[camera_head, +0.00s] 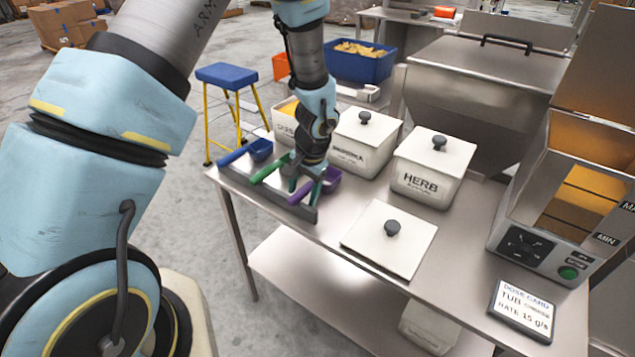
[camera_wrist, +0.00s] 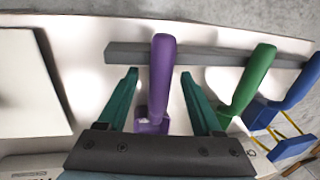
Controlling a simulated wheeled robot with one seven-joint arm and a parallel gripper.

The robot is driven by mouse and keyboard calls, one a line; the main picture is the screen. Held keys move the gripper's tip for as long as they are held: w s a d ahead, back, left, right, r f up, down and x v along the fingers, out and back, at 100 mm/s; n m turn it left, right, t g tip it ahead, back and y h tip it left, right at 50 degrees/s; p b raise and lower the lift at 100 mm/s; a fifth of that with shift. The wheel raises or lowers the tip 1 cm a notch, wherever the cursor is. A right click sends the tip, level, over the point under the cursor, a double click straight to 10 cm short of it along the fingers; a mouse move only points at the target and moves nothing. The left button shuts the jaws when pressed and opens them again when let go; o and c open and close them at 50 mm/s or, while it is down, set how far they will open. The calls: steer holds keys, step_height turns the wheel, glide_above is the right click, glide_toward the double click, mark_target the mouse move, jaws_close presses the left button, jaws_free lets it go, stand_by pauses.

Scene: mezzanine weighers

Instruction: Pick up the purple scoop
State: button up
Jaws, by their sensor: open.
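The purple scoop (camera_head: 301,192) rests on a grey rack at the left end of the steel table, its handle pointing toward the table's front left. In the wrist view the purple scoop (camera_wrist: 160,85) lies between the two teal fingers of my gripper (camera_wrist: 159,85). The fingers are apart, with a visible gap on each side of the handle. In the head view my gripper (camera_head: 306,180) is directly over the scoop and partly hides it.
A green scoop (camera_head: 270,168) and a blue scoop (camera_head: 246,152) sit beside it on the grey rack (camera_head: 262,195). White lidded bins, including one marked HERB (camera_head: 430,185), stand behind. A loose white lid (camera_head: 388,240) lies right of the rack. A blue stool (camera_head: 227,76) stands beyond.

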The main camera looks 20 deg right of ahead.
steer(key=shift+f, duration=0.15)
jaws_close()
stand_by(0.4)
